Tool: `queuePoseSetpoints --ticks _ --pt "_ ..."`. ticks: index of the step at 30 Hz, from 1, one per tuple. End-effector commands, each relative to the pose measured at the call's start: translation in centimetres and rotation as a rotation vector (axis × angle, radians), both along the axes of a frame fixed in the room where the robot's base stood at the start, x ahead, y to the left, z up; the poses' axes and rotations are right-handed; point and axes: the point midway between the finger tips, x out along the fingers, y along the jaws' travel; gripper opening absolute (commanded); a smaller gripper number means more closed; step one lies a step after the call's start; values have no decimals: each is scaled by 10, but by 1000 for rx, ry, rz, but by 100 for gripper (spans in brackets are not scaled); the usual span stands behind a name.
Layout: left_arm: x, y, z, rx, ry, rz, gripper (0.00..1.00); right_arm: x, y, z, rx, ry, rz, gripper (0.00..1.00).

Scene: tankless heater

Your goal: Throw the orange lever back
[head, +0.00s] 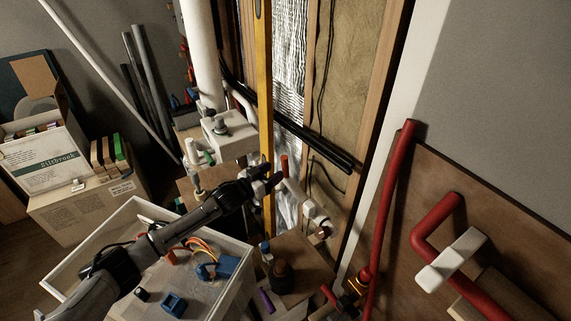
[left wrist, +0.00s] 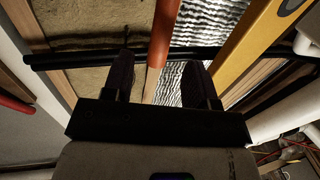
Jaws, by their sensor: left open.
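The orange lever (head: 284,165) is a short upright bar in the middle of the head view, next to the yellow level and above white pipe fittings (head: 314,211). In the left wrist view the lever (left wrist: 164,32) comes down from the top edge, in line with the gap between my fingers. My left gripper (head: 277,180) is open and empty, close to the lever's lower part; the left wrist view shows its two dark fingers (left wrist: 163,78) apart. I cannot tell whether a finger touches the lever. My right gripper is not in view.
A yellow level (head: 263,90) stands just left of the lever. Black pipes (head: 310,143) cross the open wall behind. A white bin (head: 95,245) with tools lies under my left arm. A cardboard box (head: 300,252) holds a dark bottle below. Red pipes (head: 385,210) are at right.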

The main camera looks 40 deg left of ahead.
Motion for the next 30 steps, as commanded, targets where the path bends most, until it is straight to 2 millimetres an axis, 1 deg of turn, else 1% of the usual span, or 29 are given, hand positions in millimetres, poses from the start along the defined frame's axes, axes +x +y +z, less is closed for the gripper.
queuePoseSetpoints --ticks 1,3,9,12,19,30 --pt "9 -1 2 1 -3 0 53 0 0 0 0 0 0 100" --pt "18 -3 2 0 -3 0 53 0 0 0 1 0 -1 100" --pt "42 -6 1 0 -3 0 53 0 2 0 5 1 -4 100" --pt "50 -7 1 -1 -2 0 53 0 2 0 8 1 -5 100" --pt "60 -9 0 1 0 0 53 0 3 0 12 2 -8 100" --pt "61 -9 0 1 0 -1 53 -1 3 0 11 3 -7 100"
